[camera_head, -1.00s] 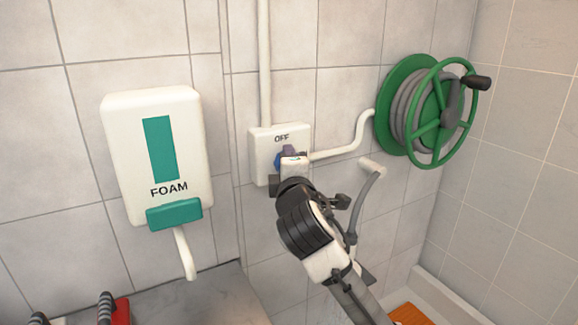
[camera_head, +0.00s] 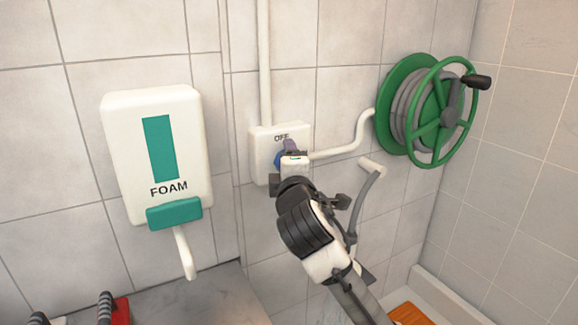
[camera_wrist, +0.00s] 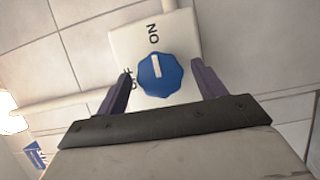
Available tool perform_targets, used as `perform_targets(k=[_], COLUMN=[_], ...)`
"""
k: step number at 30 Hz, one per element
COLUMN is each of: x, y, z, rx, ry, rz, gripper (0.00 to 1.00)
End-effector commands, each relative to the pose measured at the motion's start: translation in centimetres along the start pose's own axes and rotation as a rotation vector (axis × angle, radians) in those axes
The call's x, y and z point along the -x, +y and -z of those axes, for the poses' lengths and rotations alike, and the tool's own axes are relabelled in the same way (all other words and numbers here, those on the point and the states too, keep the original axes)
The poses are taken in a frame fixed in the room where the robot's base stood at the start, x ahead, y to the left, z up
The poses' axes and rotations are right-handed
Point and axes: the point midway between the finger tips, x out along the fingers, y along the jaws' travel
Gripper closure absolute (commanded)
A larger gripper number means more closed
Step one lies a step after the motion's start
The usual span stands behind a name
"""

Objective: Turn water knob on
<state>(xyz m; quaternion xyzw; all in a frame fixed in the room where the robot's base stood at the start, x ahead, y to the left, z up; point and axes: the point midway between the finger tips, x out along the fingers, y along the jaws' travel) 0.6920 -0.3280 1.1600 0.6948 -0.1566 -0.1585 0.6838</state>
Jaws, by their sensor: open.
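The blue round water knob (camera_wrist: 164,82) sits on a white control box (camera_wrist: 183,38) on the wall. In the wrist view its white mark points up toward the ON label; the OFF label is at the left, partly covered by a finger. My gripper (camera_wrist: 161,69) is open, with one purple finger on each side of the knob and gaps between. In the head view my gripper (camera_head: 288,150) is in front of the box (camera_head: 262,150), hiding most of the knob (camera_head: 279,159). OFF shows at the box's top; ON is hidden there.
A white foam dispenser (camera_head: 188,110) with a green lever hangs to the left. A green hose reel (camera_head: 390,110) is on the wall to the right, and a white pipe runs from it to the box. A grey hose with a white end hangs beside my arm.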

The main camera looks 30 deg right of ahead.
Motion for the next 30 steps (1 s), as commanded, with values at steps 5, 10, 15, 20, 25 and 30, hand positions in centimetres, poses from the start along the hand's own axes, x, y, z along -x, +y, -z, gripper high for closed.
perform_targets(k=[5,10,15,20,25,30], x=[2.3,6.4,10.5,12.3,13.3,13.6], y=[-0.3,-0.3,-0.2,-0.4,-0.2,-0.1], z=[0.0,0.0,0.0,0.0,0.0,0.0], rx=[0.0,0.002,0.001,0.003,0.001,-0.001], ry=[-0.001,-0.001,0.0,0.0,-0.001,0.0], rz=[-0.003,-0.006,-0.005,-0.004,-0.002,0.0], gripper=[0.3,0.3,0.3,0.3,0.3,0.3])
